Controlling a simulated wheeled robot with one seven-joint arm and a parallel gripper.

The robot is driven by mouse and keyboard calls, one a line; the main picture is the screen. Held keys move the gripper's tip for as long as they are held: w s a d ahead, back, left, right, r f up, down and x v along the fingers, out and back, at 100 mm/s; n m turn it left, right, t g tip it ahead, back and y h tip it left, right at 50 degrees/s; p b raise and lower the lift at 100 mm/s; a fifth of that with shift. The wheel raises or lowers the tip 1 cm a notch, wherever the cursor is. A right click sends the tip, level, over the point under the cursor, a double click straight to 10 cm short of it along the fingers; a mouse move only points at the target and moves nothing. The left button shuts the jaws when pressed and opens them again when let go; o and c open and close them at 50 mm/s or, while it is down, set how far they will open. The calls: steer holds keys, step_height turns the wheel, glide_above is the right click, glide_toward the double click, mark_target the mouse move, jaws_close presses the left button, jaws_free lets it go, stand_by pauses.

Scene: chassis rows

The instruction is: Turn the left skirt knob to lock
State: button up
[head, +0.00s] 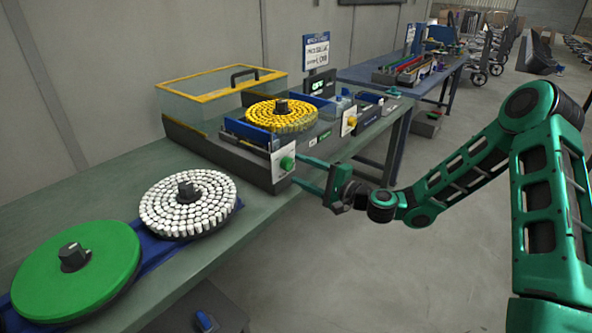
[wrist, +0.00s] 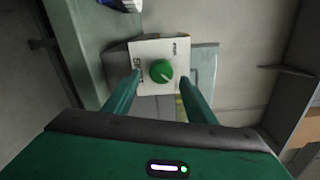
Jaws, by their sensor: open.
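The green knob (head: 287,163) sits on a white plate (head: 279,170) on the front skirt of the dark machine, left of the yellow knob (head: 351,120) on its own white plate. My gripper (head: 298,171) is open, its two green fingers pointing at the green knob. In the wrist view the green knob (wrist: 161,71) lies between the tips of my gripper (wrist: 160,80), with a gap visible on each side. Whether the fingertips reach alongside the knob in depth is hard to tell. The lettering on the plate (wrist: 146,50) is too small to read surely.
The machine carries a tray of yellow-topped vials (head: 282,116) and a clear yellow-edged cover (head: 215,95). A disc of white vials (head: 187,203) and a green disc (head: 75,270) stand on the bench to the left. The floor beside the bench (head: 300,270) is clear.

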steer(key=v, duration=0.7)
steer(key=shift+s+d, duration=0.15)
steer(key=shift+d, duration=0.1)
steer(key=shift+f, duration=0.15)
steer(key=s+d+f+n+g+h, duration=0.3)
steer(key=s+f+n+g, duration=0.25)
steer(key=s+n, duration=0.2)
steer(key=s+d+n+g+h, duration=0.1)
steer(key=s+d+h, duration=0.25)
steer(key=d, duration=0.25)
steer(key=s+d+g+h, duration=0.2)
steer(key=s+d+h, duration=0.15)
steer(key=d, duration=0.25)
steer(key=s+d+r+m+g+h, duration=0.1)
steer(key=s+d+r+h, duration=0.35)
steer(key=s+d, duration=0.75)
steer(key=s+d+r+m, duration=0.2)
steer(key=s+d+r, duration=0.1)
steer(key=s, duration=0.4)
steer(key=s+d+r+m+g, duration=0.1)
steer(key=s+d+r, duration=0.2)
steer(key=s, duration=0.3)
steer(key=shift+s+d+r+m, duration=0.35)
steer(key=shift+d+r, duration=0.05)
steer(key=shift+r, duration=0.25)
steer(key=shift+g+y, duration=0.25)
